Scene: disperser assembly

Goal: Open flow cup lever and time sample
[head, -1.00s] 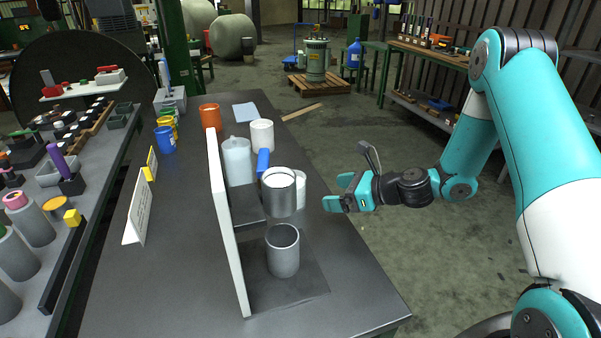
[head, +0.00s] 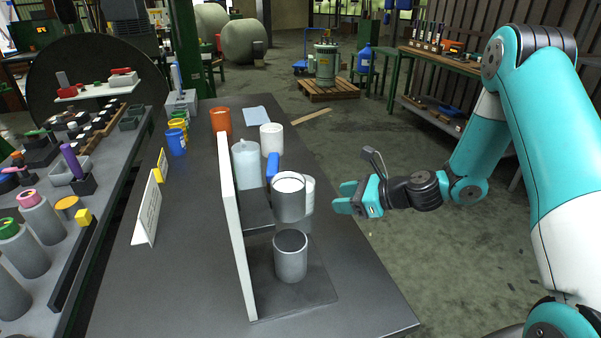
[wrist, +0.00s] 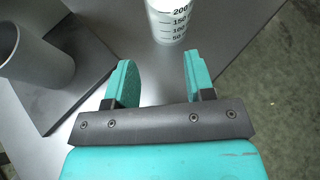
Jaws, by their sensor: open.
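The metal flow cup (head: 289,200) sits on a bracket of the white upright panel (head: 236,230), with white contents at its top. A blue upright piece (head: 272,166) stands at its back left; I cannot tell whether this is the lever. A grey receiving cup (head: 290,258) stands below on the dark base plate, and shows at left in the wrist view (wrist: 35,75).
A translucent jug (head: 247,167), a white cup (head: 271,139) and an orange cup (head: 221,122) stand behind. A white sign (head: 147,208) stands on the left of the dark table (head: 190,290). Open floor lies to the right.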

